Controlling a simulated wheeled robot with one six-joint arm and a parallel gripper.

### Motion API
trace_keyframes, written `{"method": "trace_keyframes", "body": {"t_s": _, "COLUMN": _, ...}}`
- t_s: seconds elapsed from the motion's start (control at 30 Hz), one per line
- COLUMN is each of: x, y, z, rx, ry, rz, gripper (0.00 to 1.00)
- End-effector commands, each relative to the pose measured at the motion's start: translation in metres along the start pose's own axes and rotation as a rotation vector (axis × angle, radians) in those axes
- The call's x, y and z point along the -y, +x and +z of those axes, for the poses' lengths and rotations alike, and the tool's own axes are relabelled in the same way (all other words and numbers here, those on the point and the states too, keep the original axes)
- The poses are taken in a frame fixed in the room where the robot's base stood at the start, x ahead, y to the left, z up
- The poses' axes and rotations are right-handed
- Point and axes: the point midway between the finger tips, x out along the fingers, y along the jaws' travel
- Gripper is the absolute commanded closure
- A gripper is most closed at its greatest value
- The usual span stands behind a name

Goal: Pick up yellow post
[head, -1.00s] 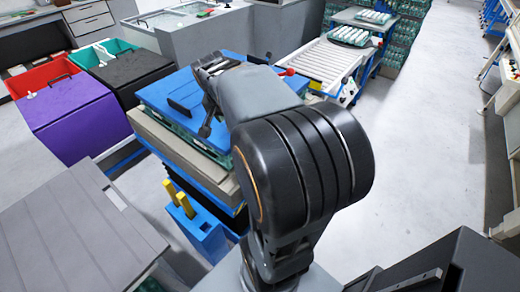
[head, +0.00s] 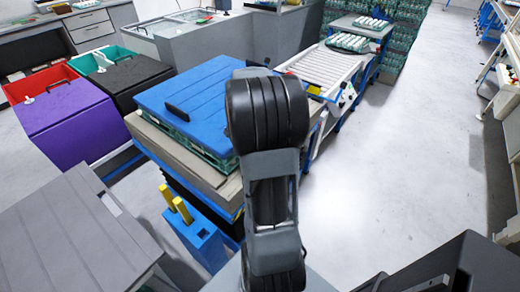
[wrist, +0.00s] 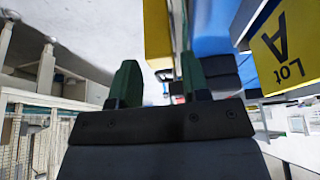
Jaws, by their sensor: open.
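Two yellow posts stand upright in a blue holder (head: 207,243) at the lower left of centre in the head view. The front post (head: 183,210) is a little right of the rear post (head: 166,197). My gripper (wrist: 158,78) shows in the wrist view with its two dark green fingers apart and nothing between them. A yellow surface (wrist: 157,30) lies beyond the fingertips there; I cannot tell whether it is a post. In the head view my gripper is hidden, and my arm is right of the holder.
A blue-topped stack (head: 195,95) stands just behind the posts. A grey lidded box (head: 70,235) is at the left, with purple (head: 65,120) and black (head: 130,78) lids behind. A yellow "Lot A" sign (wrist: 285,45) shows in the wrist view.

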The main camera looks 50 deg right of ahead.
Motion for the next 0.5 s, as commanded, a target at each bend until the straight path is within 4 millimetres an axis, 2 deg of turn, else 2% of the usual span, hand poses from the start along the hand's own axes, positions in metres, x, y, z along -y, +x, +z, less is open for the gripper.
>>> {"method": "trace_keyframes", "body": {"t_s": 0.3, "x": 0.0, "y": 0.04, "z": -0.001, "rx": 0.002, "ry": -0.001, "rz": 0.002, "gripper": 0.57}}
{"method": "trace_keyframes", "body": {"t_s": 0.5, "x": 0.0, "y": 0.048, "z": -0.001, "rx": 0.001, "ry": 0.001, "rz": 0.0, "gripper": 0.57}}
